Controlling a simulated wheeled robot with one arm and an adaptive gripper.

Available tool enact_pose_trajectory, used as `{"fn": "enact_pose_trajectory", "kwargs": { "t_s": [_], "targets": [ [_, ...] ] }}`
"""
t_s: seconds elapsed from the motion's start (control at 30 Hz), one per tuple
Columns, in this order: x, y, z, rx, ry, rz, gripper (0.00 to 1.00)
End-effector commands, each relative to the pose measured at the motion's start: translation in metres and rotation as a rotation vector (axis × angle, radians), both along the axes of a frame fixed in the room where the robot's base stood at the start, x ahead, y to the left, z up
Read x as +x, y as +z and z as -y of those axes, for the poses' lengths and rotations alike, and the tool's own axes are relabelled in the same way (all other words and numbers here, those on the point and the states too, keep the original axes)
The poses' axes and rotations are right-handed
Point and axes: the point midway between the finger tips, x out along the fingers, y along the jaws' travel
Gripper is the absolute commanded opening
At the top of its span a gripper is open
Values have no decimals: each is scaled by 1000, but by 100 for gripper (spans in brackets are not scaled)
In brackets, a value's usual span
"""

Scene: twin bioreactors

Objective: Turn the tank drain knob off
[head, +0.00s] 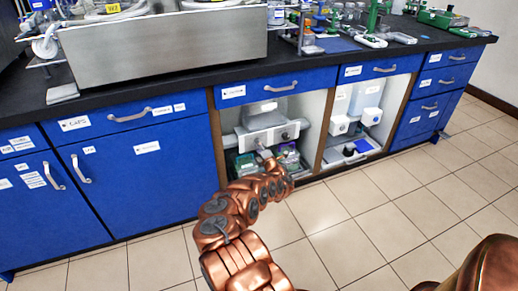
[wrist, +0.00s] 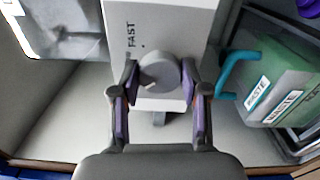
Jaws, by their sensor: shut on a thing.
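The knob (wrist: 157,77) is a round grey dial with a small mark on its face. It sits on the pale front panel (wrist: 165,25), beside the word "FAST". My gripper (wrist: 158,84) has its two purple-padded fingers on either side of the knob and is shut on it. In the head view my arm reaches into the open bay under the bench, and my gripper (head: 264,154) meets the front of the white unit (head: 290,131). The gripper hides the knob there.
Blue cabinets (head: 145,170) flank the bay. A wooden divider (head: 325,130) separates it from a bay with white bottles (head: 365,100). The tiled floor (head: 390,205) in front is clear.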

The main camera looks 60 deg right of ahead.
Motion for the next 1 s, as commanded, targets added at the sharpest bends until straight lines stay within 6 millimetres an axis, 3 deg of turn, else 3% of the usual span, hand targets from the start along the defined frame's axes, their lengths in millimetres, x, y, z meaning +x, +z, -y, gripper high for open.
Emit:
{"fn": "enact_pose_trajectory", "kwargs": {
  "t_s": [0.77,0.8,1.0],
  "targets": [
    [1,0,0,-81,1,-53,10],
    [1,0,0,-81,1,-53,49],
    [0,0,0,-81,1,-53,70]
  ]
}}
